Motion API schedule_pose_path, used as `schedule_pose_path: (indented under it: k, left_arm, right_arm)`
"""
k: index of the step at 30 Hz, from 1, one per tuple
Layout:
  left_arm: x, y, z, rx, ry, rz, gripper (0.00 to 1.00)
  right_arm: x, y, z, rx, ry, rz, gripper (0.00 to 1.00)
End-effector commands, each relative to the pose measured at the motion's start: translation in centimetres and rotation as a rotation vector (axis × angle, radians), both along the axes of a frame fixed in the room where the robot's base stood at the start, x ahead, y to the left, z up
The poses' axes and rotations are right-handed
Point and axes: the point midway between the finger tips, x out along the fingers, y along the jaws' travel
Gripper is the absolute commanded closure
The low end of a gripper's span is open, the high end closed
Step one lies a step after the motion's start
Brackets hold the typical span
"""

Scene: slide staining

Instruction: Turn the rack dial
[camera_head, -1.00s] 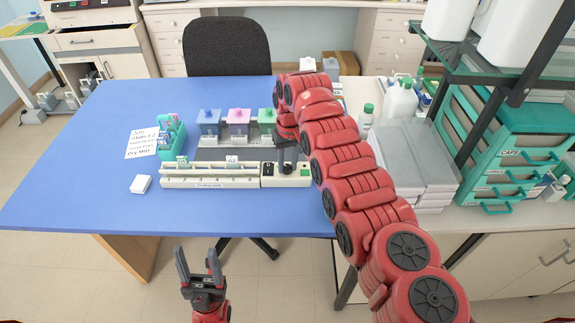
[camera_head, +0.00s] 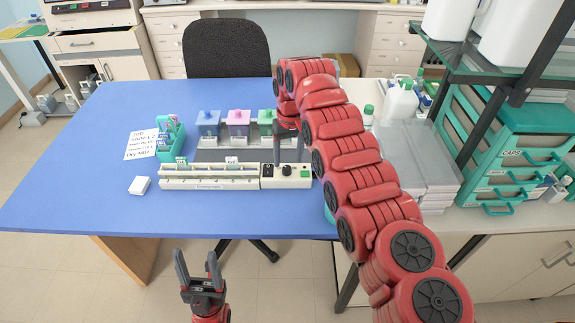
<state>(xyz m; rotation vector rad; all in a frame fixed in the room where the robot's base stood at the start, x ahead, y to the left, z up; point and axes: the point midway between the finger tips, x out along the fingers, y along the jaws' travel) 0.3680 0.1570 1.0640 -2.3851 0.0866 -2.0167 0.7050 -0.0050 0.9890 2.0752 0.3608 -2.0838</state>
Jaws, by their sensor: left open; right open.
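The staining rack (camera_head: 210,184) is a long pale rack on the blue table, with a few labelled slides standing in it. At its right end is a cream control box (camera_head: 302,182) with a round black dial (camera_head: 287,170) on top and a dark button to its left. My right gripper (camera_head: 288,160) points down over the box. Its two dark fingers are apart, one on each side above the dial, and the dial shows below them. Whether they touch it I cannot tell. My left gripper (camera_head: 198,270) is open and empty, in front of the table's near edge.
Blue, pink and green lidded jars (camera_head: 238,122) stand behind the rack. A teal slide holder (camera_head: 171,140), a handwritten note (camera_head: 141,145) and a small white block (camera_head: 139,185) lie to the left. My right arm covers the table's right side. The left of the table is clear.

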Motion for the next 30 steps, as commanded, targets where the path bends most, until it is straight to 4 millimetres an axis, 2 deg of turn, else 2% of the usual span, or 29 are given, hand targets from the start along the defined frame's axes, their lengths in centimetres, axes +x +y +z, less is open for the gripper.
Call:
schedule_pose_path:
  k: [5,6,7,16,22,30]
  left_arm:
    - [0.0,0.0,-0.7,0.0,0.0,0.0,0.41]
    - [0.0,0.0,1.5,0.0,0.001,0.0,0.41]
    - [0.0,0.0,2.4,0.0,0.0,0.0,0.41]
    - [0.0,0.0,8.3,0.0,0.0,0.0,0.41]
    - [0.0,0.0,10.6,0.0,0.0,0.0,0.41]
    - [0.0,0.0,11.3,0.0,0.0,0.0,0.41]
  right_arm:
    - [-0.1,0.1,2.8,0.001,0.002,0.002,0.36]
    - [-0.1,0.0,4.8,0.001,0.003,0.001,0.36]
    - [-0.1,0.0,5.6,0.001,0.002,0.002,0.36]
    - [0.1,-0.4,11.4,0.001,0.0,0.001,0.36]
    - [0.1,-0.5,13.6,0.0,0.003,0.001,0.36]
    - [0.1,-0.6,14.2,0.0,0.002,0.001,0.36]
